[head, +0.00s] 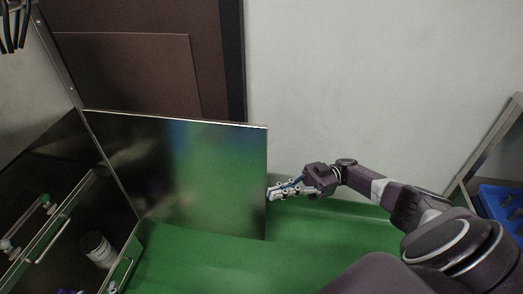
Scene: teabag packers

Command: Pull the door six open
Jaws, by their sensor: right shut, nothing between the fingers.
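A dark, shiny metal door panel (185,170) stands swung out from a metal cabinet at the left in the head view. Its hinged side is at the left and its free edge is at the right. My right gripper (272,192) is shut and empty, right at the door's free edge. I cannot tell whether its tips touch the door or lie partly behind it. My left gripper is not in view.
The open cabinet (75,215) at the lower left holds a white jar (96,248) and racks with rails. The floor (190,268) is green and clear. A brown door (125,75) is in the back wall. A blue crate (502,208) stands at the far right.

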